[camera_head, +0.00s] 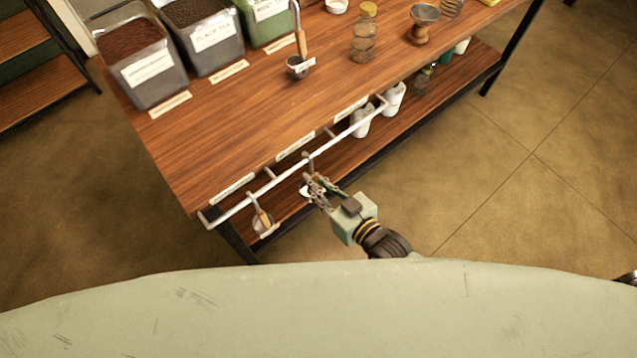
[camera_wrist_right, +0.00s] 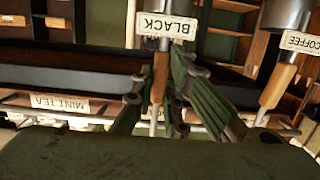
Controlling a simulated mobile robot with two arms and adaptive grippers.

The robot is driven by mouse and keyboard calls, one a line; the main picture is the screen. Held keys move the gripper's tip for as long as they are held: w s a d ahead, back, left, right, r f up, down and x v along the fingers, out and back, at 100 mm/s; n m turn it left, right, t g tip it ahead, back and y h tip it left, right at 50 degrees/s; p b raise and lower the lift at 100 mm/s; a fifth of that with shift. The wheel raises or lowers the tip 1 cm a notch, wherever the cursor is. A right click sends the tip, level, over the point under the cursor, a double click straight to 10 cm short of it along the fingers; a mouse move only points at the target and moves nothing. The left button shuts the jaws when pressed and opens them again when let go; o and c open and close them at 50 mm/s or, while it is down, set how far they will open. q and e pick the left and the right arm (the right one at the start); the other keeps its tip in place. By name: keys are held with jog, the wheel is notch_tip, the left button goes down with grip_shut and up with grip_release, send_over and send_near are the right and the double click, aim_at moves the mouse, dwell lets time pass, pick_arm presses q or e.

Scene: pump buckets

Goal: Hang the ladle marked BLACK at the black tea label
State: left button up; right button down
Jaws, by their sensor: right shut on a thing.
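The ladle marked BLACK shows in the wrist view, with its tag (camera_wrist_right: 167,26) upside down and its wooden handle (camera_wrist_right: 160,76) between my fingers. My right gripper (camera_head: 312,184) is shut on it, just outside the rail (camera_head: 284,173) at the table's front edge. The fingers also show in the wrist view (camera_wrist_right: 160,95). The ladle's upper end is by the rail near the middle label (camera_head: 295,147); I cannot tell whether its hook bears on the rail. That label's text is too small to read. My left gripper is not in view.
A ladle tagged COFFEE (camera_wrist_right: 278,85) hangs at the rail's left end (camera_head: 263,222). A MINT TEA label (camera_wrist_right: 45,103) shows in the wrist view. Another ladle (camera_head: 298,66), tea bins (camera_head: 142,70) and a jar (camera_head: 364,38) stand on the table.

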dwell(0.3)
jog(key=c, duration=1.7)
grip_release()
jog(key=shift+o, duration=0.2)
jog(key=v, duration=1.2)
jog(key=s+d+f+m+g+h, duration=0.15)
jog(key=d+f, duration=0.25)
jog(key=f, duration=0.4)
jog(key=s+d+f+g+h, duration=0.1)
jog(key=d+f+h, duration=0.2)
jog(key=f, duration=0.5)
jog(key=s+d+f+m+g+h, duration=0.1)
jog(key=d+f+h, duration=0.1)
jog(key=d+f, duration=0.35)
jog(key=s+d+f+m+g+h, duration=0.1)
jog(key=s+f+g, duration=0.3)
jog(key=s+f, duration=0.5)
jog(key=s+d+f+m+g+h, duration=0.1)
jog(key=s+f+g, duration=0.3)
jog(key=s+f, duration=0.5)
jog(key=s, duration=0.5)
jog(key=shift+s+f+h, duration=0.15)
jog(key=shift+f+h, duration=0.2)
